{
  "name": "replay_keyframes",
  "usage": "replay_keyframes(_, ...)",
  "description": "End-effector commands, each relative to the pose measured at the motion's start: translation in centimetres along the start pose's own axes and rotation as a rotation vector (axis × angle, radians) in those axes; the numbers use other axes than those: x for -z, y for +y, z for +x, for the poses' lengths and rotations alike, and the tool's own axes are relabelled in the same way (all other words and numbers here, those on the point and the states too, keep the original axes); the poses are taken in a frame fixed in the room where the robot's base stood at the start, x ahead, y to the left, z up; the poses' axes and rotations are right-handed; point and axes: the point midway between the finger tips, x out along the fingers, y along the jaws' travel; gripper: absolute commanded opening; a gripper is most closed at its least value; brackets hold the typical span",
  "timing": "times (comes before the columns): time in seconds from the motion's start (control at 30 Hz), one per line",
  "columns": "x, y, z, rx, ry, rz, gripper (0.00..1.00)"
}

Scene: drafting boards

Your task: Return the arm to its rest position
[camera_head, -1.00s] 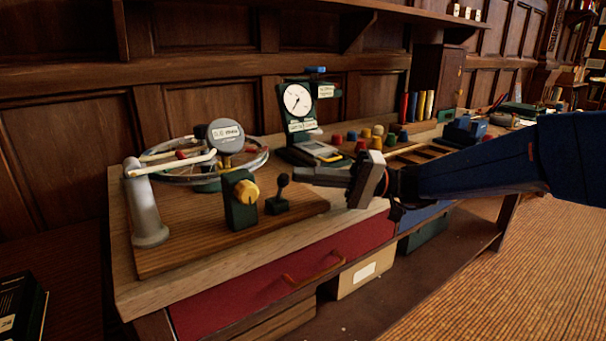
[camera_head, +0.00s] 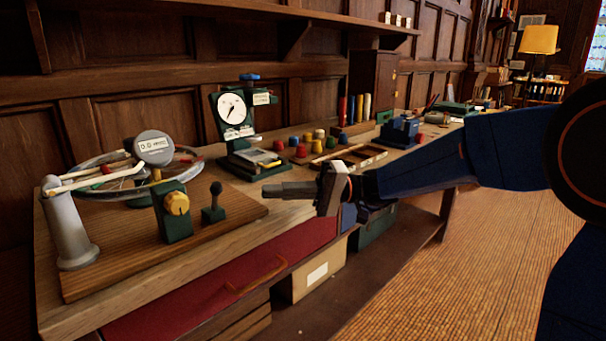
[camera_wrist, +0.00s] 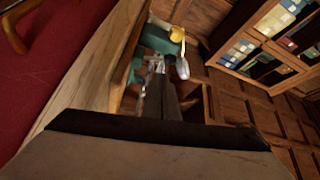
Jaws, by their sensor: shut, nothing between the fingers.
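My gripper (camera_head: 288,189) is shut and empty. In the head view my blue arm reaches in from the right, and the gripper points left over the front edge of the wooden bench (camera_head: 185,253). The fingers lie to the right of the small black-knobbed lever (camera_head: 214,204) and in front of the dial gauge stand (camera_head: 235,118). In the wrist view the closed fingers (camera_wrist: 161,92) point up the picture toward a green block with a yellow knob (camera_wrist: 155,38).
A wheel truing rig with a grey post (camera_head: 66,225) stands on a board at left. Colored knobs (camera_head: 301,150), a divided wooden tray (camera_head: 362,157) and a blue device (camera_head: 402,132) sit farther back. A red drawer (camera_head: 225,285) is below. Open floor lies at right.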

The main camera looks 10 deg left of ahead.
Motion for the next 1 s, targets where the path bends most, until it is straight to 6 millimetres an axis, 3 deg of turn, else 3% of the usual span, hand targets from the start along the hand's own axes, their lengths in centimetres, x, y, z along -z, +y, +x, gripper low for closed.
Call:
replay_keyframes(0.17, -4.5, 0.3, -1.6, -0.166, -0.031, 0.042, 0.00)
replay_keyframes(0.47, -14.0, 3.0, -6.8, -0.555, -0.040, 0.126, 0.00)
replay_keyframes(1.0, -28.4, 7.6, -20.8, -1.258, 0.147, 0.176, 0.00)
